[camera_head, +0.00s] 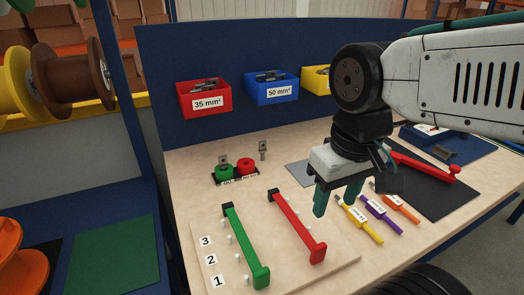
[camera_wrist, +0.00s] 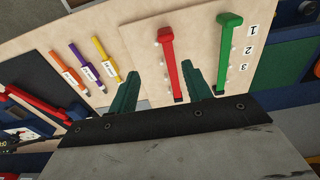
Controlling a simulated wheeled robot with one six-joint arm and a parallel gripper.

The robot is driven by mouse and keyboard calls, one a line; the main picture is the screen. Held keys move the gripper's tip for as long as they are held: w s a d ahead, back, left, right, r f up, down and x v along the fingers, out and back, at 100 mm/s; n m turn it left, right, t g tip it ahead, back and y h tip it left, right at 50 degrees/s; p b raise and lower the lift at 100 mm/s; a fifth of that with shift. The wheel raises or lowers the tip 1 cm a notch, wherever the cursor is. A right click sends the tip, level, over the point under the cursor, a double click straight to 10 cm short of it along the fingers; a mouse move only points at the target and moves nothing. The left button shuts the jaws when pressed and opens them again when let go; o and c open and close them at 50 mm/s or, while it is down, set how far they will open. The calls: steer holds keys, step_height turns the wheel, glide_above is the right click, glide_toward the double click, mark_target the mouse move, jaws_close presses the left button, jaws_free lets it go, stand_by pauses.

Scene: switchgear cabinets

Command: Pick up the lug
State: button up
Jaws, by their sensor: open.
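One lug (camera_head: 263,150) is right of and behind a red round part. My gripper (camera_head: 336,203) is open and empty, pointing down above the bench, to the right of and nearer than both pieces. In the wrist view its two green fingers (camera_wrist: 164,72) are spread apart with nothing between them. I cannot make out either lug in the wrist view.
Red (camera_head: 205,102), blue (camera_head: 271,91) and yellow (camera_head: 316,80) bins with metal parts hang on the back panel. A board (camera_head: 285,270) with green (camera_head: 246,245) and red (camera_head: 297,227) bars lies in front. Yellow, purple and orange labelled tools (camera_head: 380,213) lie right.

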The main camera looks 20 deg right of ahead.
steer(key=w+d+f+g, duration=0.2)
steer(key=w, duration=1.1)
steer(key=t, duration=0.3)
glide_above(262, 149)
steer(key=f, duration=0.5)
steer(key=shift+s+d, duration=0.3)
steer(key=f, duration=0.2)
steer(key=w+f, duration=0.1)
steer(key=f, duration=0.4)
steer(key=shift+w+a+f, duration=0.15)
steer(key=shift+w+f, duration=0.05)
steer(key=shift+f, duration=0.15)
steer(key=c, duration=1.1)
